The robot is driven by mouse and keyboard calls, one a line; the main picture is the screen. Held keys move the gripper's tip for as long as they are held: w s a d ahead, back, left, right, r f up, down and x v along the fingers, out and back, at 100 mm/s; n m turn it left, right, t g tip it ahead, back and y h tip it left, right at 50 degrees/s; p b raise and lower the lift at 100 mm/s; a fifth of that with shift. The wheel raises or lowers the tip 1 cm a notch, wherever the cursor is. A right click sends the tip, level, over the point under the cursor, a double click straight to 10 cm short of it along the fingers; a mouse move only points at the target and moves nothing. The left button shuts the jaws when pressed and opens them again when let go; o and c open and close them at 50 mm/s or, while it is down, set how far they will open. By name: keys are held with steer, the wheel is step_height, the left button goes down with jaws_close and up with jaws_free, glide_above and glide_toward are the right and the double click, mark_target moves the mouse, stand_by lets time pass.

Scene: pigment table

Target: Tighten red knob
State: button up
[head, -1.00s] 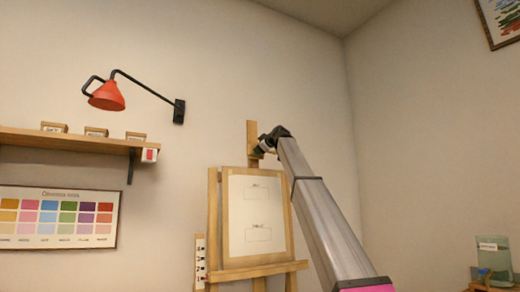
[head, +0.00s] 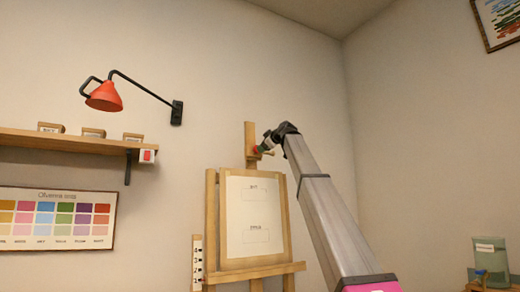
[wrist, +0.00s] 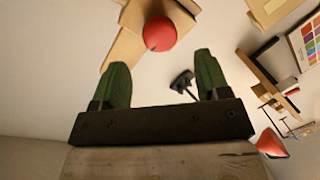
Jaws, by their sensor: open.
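The red knob (wrist: 160,33) shows in the wrist view as a round ball on a wooden part of the easel. In the head view, a small patch of the knob (head: 256,150) shows at the easel's upper mast (head: 251,132). My gripper (wrist: 161,60) is open, with its two green fingers apart. The knob lies just beyond the fingertips, roughly centred between them, and the fingers do not appear to touch it. My gripper (head: 266,147) is beside the mast in the head view, small and partly hidden by its own wrist.
The easel board (head: 254,215) holds a pale sheet below the knob. A red wall lamp (head: 104,97) and a shelf (head: 60,141) with small boxes are to the left. A green jar (head: 491,258) stands at lower right. The wall around the mast is clear.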

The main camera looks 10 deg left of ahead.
steer(key=v, duration=0.4)
steer(key=shift+s+d, duration=0.15)
steer(key=shift+s, duration=0.05)
